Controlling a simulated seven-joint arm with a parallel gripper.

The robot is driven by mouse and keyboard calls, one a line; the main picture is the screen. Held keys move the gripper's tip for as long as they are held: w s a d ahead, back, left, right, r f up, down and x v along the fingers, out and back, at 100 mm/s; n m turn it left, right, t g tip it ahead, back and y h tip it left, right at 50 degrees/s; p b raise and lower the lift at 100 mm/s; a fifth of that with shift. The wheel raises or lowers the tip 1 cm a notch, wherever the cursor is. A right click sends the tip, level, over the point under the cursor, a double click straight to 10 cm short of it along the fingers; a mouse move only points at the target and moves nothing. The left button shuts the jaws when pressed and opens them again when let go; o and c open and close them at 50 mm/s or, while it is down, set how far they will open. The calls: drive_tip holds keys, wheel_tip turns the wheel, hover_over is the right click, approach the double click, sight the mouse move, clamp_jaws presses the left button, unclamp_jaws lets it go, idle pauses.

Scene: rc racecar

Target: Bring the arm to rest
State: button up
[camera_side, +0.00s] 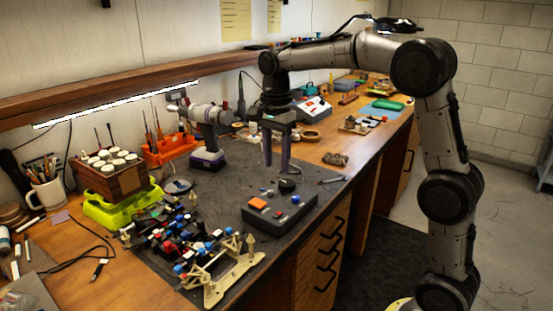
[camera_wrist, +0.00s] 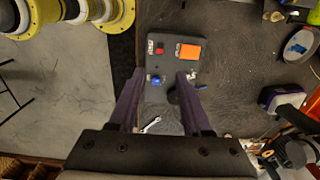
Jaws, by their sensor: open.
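My gripper (camera_side: 276,152) hangs pointing down over the dark work mat (camera_side: 227,180). Its two purple-grey fingers stand apart with nothing visible between them. In the wrist view the open fingers (camera_wrist: 158,100) reach over the near end of a grey control box (camera_wrist: 176,50), which bears an orange patch, a red switch and a blue knob. In the side view this box (camera_side: 279,213) lies on the mat below and in front of the fingers, with a black knob on top. The gripper appears above the box, apart from it.
A racecar chassis (camera_side: 190,240) on a beige stand sits at the mat's front left. A cordless drill (camera_side: 208,135) stands behind, left of my gripper. A wrench (camera_side: 331,180) lies near the bench's right edge. Air above the mat is clear.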

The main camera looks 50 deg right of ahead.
drive_tip(key=s+a+r+n+t, duration=0.2)
drive_tip(key=s+r, duration=0.2)
drive_tip(key=s, duration=0.2)
drive_tip(key=s+a+r+n+t, duration=0.1)
drive_tip(key=s+a+r, duration=0.2)
drive_tip(key=s, duration=0.3)
drive_tip(key=s+a+f+n+t, duration=0.1)
drive_tip(key=s+f+n+t, duration=0.1)
drive_tip(key=s+f+n, duration=0.7)
drive_tip(key=shift+s+a+f+n+t, duration=0.25)
drive_tip(key=shift+s+n, duration=1.7)
drive_tip(key=shift+n, duration=1.15)
